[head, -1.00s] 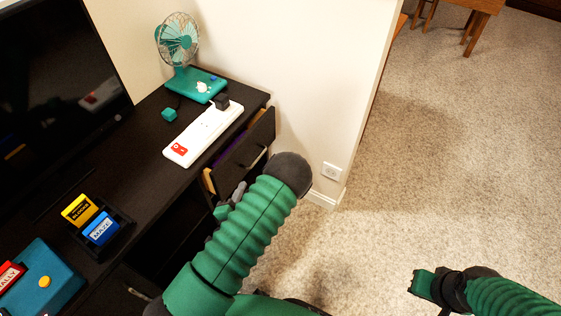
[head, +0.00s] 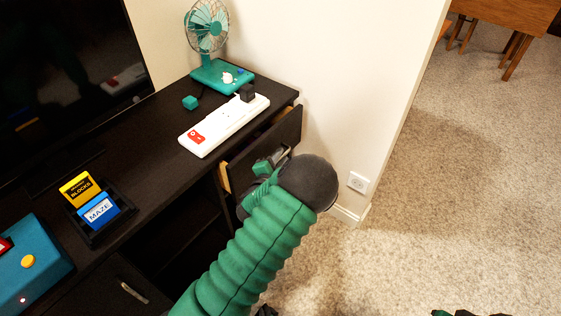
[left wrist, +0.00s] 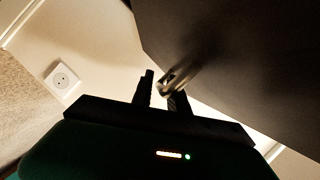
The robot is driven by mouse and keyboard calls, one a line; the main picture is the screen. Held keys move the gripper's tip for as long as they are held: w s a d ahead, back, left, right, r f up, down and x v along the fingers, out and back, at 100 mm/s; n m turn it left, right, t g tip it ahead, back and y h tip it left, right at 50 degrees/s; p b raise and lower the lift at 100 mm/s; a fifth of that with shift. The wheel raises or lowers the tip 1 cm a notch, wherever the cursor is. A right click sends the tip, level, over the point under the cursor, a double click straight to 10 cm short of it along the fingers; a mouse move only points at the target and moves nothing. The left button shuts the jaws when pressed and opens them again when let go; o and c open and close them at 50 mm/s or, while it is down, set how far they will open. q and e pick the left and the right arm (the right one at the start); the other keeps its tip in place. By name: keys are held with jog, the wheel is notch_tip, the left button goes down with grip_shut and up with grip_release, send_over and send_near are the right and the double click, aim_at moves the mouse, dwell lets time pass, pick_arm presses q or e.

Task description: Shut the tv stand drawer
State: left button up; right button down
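The black tv stand (head: 150,135) stands along the left wall. Its upper right drawer (head: 289,125) is pulled part way out, with a pale wooden side showing. My left gripper (head: 268,165) is at the drawer's front, partly hidden behind my own wrist. In the left wrist view, the two fingers (left wrist: 163,95) are apart, close to the metal drawer handle (left wrist: 177,77) on the dark drawer front (left wrist: 250,65). Whether they touch the handle I cannot tell. Only a sliver of my right gripper (head: 455,313) shows at the bottom edge.
On the stand are a teal fan (head: 208,30), a white power strip (head: 225,125), a game cartridge holder (head: 100,225) and a TV (head: 70,70). A wall with an outlet (head: 358,182) is close beside the drawer. Carpet (head: 460,180) to the right is clear.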

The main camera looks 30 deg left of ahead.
pick_arm(q)
grip_shut()
dwell(1.4)
